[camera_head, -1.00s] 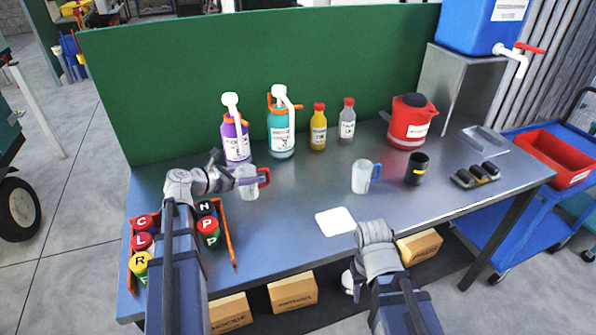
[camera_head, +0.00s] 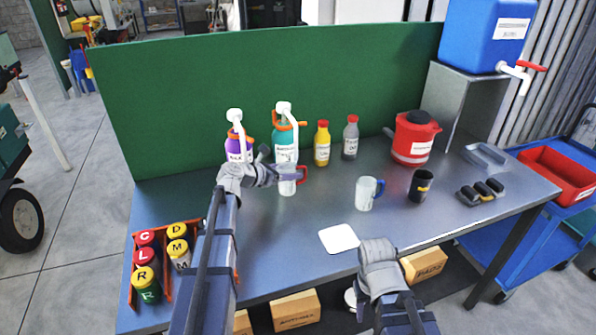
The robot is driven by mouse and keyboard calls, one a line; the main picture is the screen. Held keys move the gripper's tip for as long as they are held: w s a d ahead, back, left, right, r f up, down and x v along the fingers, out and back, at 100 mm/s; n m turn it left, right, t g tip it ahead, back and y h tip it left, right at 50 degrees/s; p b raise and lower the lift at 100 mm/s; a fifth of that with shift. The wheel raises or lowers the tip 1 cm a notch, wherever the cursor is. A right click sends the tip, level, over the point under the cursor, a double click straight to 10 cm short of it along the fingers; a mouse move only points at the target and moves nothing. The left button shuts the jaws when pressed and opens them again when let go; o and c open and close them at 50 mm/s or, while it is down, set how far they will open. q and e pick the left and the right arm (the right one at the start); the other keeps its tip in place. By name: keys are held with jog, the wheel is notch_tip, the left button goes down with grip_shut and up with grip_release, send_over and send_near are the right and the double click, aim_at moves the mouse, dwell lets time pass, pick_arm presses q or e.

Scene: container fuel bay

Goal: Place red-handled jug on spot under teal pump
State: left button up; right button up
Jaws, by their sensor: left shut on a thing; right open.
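The red-handled jug (camera_head: 287,184) is a small clear jug in front of the teal pump bottle (camera_head: 284,149), just below its white spout. My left gripper (camera_head: 284,172) is shut on the jug and covers part of it and the lower part of the teal bottle. I cannot tell whether the jug touches the table. The spot under the pump is hidden or not distinguishable. My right gripper (camera_head: 377,251) is open and empty at the table's front edge, its fingers hard to make out.
A purple pump bottle (camera_head: 236,151) stands left of the teal one. Yellow (camera_head: 322,146) and grey (camera_head: 350,140) bottles stand to the right. A blue-handled jug (camera_head: 365,194), black cup (camera_head: 421,185) and red container (camera_head: 411,138) stand farther right. A white pad (camera_head: 339,239) lies in front.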

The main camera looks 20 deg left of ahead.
aim_at(292, 168)
pick_arm(q)
jog(key=w, duration=0.1)
jog(key=w+d, duration=0.1)
jog(key=shift+w+d, duration=0.3)
jog(key=shift+w, duration=0.05)
jog(key=shift+w+d+f+b, duration=0.15)
jog(key=shift+f+b, duration=0.3)
jog(key=shift+w+d+f+b, duration=0.15)
jog(key=shift+f+b, duration=0.25)
jog(key=shift+f, duration=0.05)
jog(key=shift+r, duration=0.1)
jog(key=shift+f, duration=0.2)
jog(key=o, duration=1.4)
jog(key=shift+c, duration=0.2)
jog(key=shift+r, duration=0.25)
